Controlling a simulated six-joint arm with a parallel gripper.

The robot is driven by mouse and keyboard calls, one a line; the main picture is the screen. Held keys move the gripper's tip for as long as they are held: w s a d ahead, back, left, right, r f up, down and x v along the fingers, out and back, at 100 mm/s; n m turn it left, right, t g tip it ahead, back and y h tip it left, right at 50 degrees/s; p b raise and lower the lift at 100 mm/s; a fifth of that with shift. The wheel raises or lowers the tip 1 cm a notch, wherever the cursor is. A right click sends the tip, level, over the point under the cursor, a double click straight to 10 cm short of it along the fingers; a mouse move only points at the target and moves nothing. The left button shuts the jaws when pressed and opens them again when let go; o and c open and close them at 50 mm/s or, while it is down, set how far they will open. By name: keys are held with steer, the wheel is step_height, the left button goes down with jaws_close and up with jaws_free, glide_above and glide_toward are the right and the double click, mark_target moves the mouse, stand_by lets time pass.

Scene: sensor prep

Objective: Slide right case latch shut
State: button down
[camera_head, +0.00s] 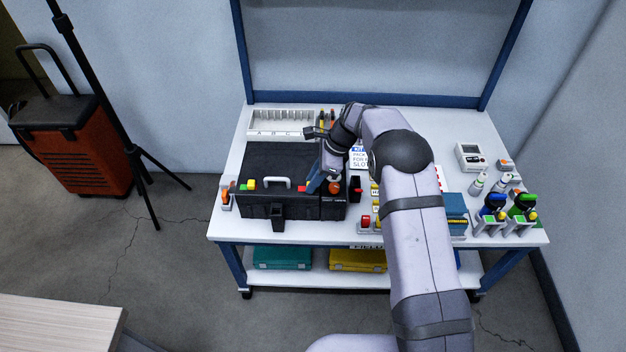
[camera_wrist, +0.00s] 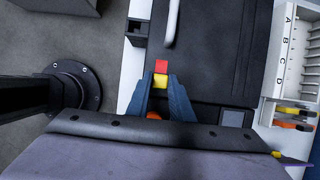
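The black case (camera_head: 285,170) lies on the white table with a white handle on its front edge. Its right latch shows a red patch (camera_wrist: 161,66) with a yellow slider (camera_wrist: 161,80) right beside it, on the gripper side; the red also shows in the head view (camera_head: 302,189). The left latch (camera_head: 247,185) shows green and yellow. My gripper (camera_wrist: 161,83) has its blue fingertips on either side of the yellow slider, seemingly touching both its sides. In the head view the gripper (camera_head: 316,186) is low over the case's right front; the slider is hidden there.
An orange knob (camera_wrist: 153,115) shows between my fingers. A lettered white rack (camera_head: 280,122) stands behind the case. Red and black items (camera_head: 355,187) stand close to the case's right. Bottles (camera_head: 478,183) and green-topped holders (camera_head: 523,206) are far right.

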steer(key=shift+a+p, duration=0.45)
steer(key=shift+a, duration=0.9)
steer(key=c, duration=1.6)
jaws_free()
steer(key=shift+a, duration=0.1)
steer(key=shift+o, duration=0.2)
steer(key=shift+r, duration=0.1)
steer(key=b+v, duration=0.1)
steer(key=v, duration=0.6)
